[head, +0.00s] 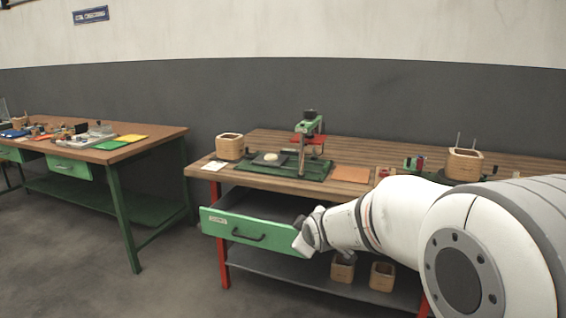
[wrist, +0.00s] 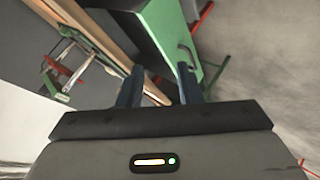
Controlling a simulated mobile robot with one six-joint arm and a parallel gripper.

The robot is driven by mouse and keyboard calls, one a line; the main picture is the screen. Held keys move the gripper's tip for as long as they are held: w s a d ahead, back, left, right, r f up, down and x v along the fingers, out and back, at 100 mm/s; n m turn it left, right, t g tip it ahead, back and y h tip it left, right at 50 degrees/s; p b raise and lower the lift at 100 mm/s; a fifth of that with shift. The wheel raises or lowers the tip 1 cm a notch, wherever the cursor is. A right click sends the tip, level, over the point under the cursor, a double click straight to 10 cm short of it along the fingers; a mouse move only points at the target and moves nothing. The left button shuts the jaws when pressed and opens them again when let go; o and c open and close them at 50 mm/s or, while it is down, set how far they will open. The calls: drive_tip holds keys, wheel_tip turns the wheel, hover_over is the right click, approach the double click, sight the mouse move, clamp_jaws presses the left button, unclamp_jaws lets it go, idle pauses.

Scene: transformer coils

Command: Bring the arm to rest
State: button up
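My arm reaches in from the right of the head view, with my gripper (head: 303,240) in front of the right workbench, by the right end of the green drawer (head: 222,229). The drawer is pulled out and has a dark handle (head: 248,236). In the wrist view my gripper (wrist: 160,76) has its two dark fingers apart with nothing between them. The green drawer front (wrist: 192,22) shows beyond the fingers. I cannot tell from these views whether a finger touches the drawer.
The workbench top (head: 265,145) carries a green press (head: 308,135), a wooden box (head: 229,147) at left and another (head: 463,164) at right. Two more boxes stand on the lower shelf (head: 275,268). A second bench (head: 150,138) stands left, with clear floor (head: 160,285) between.

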drive_tip(key=s+d+r+m+g+p, duration=0.2)
drive_tip(key=s+d+r+m+p, duration=0.1)
drive_tip(key=s, duration=0.7)
drive_tip(key=s+d+r+m+g+h+p, duration=0.1)
drive_tip(key=s+d+r+m+g+p, duration=0.2)
drive_tip(key=s+r+m+p, duration=0.2)
drive_tip(key=s+d+r+m+g+p, duration=0.2)
drive_tip(key=s+r+p, duration=0.6)
drive_tip(key=s, duration=0.7)
drive_tip(key=shift+s+d+r+m+g+h+p, duration=0.2)
drive_tip(key=shift+s+d+m+g+h+p, duration=0.15)
drive_tip(key=shift+d+m+p, duration=0.6)
